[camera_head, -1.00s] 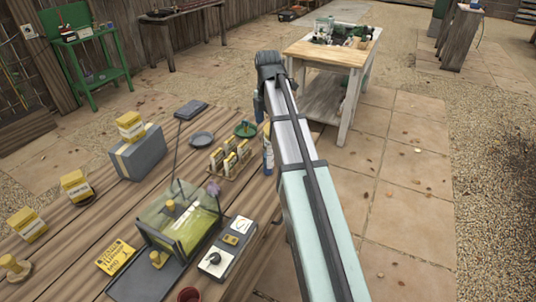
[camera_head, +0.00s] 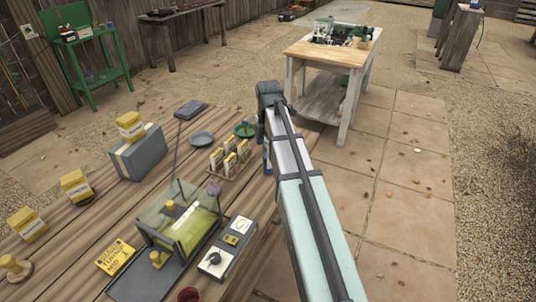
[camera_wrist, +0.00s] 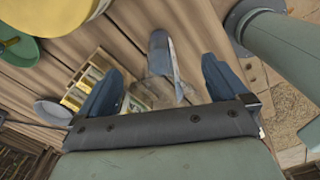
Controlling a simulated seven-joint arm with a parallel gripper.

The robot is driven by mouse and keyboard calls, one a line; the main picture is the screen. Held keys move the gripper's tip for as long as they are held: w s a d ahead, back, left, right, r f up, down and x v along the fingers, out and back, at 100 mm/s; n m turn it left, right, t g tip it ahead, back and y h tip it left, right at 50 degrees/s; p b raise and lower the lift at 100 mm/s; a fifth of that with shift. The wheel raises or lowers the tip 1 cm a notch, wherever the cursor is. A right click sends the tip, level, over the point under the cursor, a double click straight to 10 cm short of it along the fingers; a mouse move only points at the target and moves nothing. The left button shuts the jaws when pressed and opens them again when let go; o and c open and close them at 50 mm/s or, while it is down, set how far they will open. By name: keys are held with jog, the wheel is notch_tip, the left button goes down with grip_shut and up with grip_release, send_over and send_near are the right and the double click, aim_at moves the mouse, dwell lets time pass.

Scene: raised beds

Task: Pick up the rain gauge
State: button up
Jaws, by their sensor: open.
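What looks like the rain gauge (camera_wrist: 160,50) shows in the wrist view as a slim blue-grey and white piece with a clear part near my gripper. It lies between the two finger lines, beyond the fingertips or level with them; I cannot tell which. My gripper (camera_wrist: 160,82) is open, with one blue finger on each side and no visible grip on it. In the head view my arm reaches over the right edge of the wooden table (camera_head: 150,195) and hides most of this spot.
A rack of yellow packets (camera_head: 230,160) stands close left of my arm, also in the wrist view (camera_wrist: 88,82). A glass-sided box (camera_head: 180,220), a control unit (camera_head: 226,248) and a grey case (camera_head: 138,153) stand on the table.

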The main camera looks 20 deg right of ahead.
jog(key=shift+f, duration=0.2)
jog(key=c, duration=1.1)
jog(key=shift+r, duration=0.1)
